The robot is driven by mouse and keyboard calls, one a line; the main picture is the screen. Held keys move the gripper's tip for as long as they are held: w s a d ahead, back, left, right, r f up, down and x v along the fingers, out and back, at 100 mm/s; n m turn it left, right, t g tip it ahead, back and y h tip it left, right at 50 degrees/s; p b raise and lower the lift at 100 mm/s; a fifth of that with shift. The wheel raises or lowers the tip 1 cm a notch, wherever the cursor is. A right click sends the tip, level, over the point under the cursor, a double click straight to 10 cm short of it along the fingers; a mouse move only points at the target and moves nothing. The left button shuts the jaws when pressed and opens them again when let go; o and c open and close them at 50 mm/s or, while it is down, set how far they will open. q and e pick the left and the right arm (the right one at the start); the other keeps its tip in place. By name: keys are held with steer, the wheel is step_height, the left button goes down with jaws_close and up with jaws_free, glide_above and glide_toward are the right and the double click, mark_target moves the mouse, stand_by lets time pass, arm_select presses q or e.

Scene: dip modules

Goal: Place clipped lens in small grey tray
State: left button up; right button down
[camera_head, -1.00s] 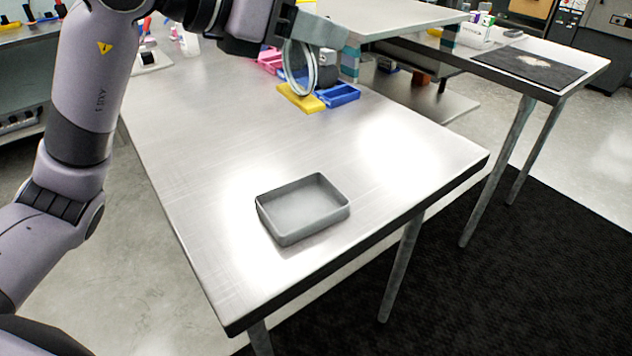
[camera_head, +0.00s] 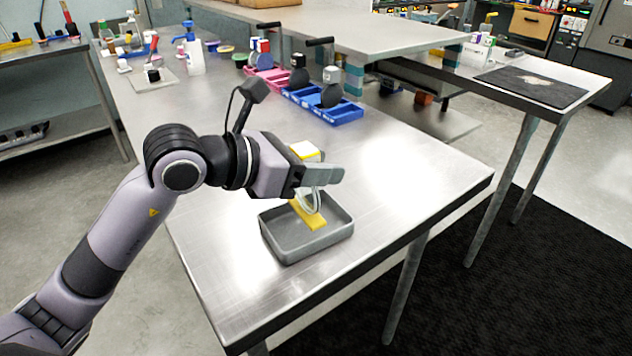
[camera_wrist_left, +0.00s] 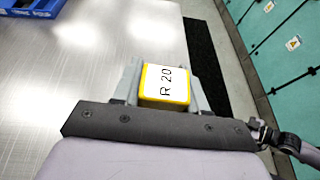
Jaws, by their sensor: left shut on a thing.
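The clipped lens is a clear round lens (camera_head: 311,201) in a yellow holder with a white top; its label reads "R 20" in the left wrist view (camera_wrist_left: 165,84). My left gripper (camera_head: 322,175) is shut on the holder and keeps it upright. The small grey tray (camera_head: 291,254) lies on the metal table near its front edge. The yellow lower end of the holder shows against the tray's inside. I cannot tell whether it touches the tray floor. My fingers hide part of the holder. My right gripper is not in view.
A white bottle with a blue pump (camera_head: 193,52) stands at the back left. The metal table (camera_head: 225,290) is clear around the tray. A raised shelf (camera_head: 400,38) lies behind.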

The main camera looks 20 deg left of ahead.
arm_select(q)
steer(key=shift+f, duration=1.65)
steer(key=shift+f, duration=0.15)
steer(key=o, duration=1.1)
steer(key=shift+c, duration=0.2)
steer(key=shift+r, duration=0.25)
steer(key=b+v, duration=0.2)
steer(key=v, duration=1)
